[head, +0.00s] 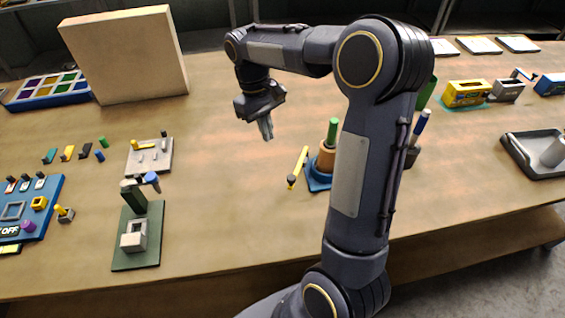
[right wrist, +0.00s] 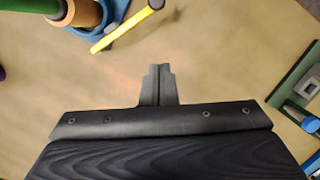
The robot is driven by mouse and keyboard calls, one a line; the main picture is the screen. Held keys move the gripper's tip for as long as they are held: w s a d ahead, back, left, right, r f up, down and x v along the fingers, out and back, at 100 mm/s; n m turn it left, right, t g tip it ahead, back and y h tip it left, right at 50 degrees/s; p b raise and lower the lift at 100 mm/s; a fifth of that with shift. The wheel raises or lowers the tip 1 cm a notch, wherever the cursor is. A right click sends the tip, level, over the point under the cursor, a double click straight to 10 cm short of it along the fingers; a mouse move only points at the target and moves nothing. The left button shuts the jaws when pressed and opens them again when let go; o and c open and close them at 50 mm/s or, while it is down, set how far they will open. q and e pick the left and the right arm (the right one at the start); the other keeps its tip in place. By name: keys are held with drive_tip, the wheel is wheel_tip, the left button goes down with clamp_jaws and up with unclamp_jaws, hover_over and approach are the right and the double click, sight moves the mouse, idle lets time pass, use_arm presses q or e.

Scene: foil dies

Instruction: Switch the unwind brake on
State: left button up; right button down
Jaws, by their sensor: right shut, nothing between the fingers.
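A blue control panel (head: 52,190) lies at the left edge of the table in the head view, partly cut off by the frame. It carries several small switches, a yellow block, a purple knob and a dark label reading OFF. I cannot tell which control is the unwind brake. A yellow-topped lever piece (head: 65,213) is at its right edge. My right gripper (head: 267,131) is shut and empty, pointing down above the middle of the table, well to the right of the panel. Its closed fingers show in the right wrist view (right wrist: 158,80). My left gripper is not in view.
A green die stand (head: 152,255) and a grey plate with small parts (head: 160,165) stand between panel and gripper. A yellow-handled tool (head: 298,167) and a brown roll on a blue base (head: 319,181) are near my right arm. A large beige box (head: 125,55) stands behind.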

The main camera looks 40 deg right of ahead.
drive_tip(key=s+f+p, duration=0.1)
drive_tip(key=s+f, duration=0.4)
drive_tip(key=f, duration=0.3)
drive_tip(key=shift+s+d, duration=0.2)
drive_tip(key=shift+s, duration=0.15)
drive_tip(key=shift+s+d+n, duration=0.25)
drive_tip(key=shift+s+n, duration=0.25)
drive_tip(key=shift+s, duration=0.05)
drive_tip(key=shift+s+d+n, duration=0.2)
drive_tip(key=shift+s+n, duration=0.3)
drive_tip(key=shift+s+d+n+h, duration=0.3)
drive_tip(key=shift+s+d+n, duration=0.5)
drive_tip(key=shift+s, duration=0.15)
drive_tip(key=shift+s+d+n+h, duration=0.3)
drive_tip(key=shift+s+d+n, duration=0.5)
drive_tip(key=shift+s, duration=0.15)
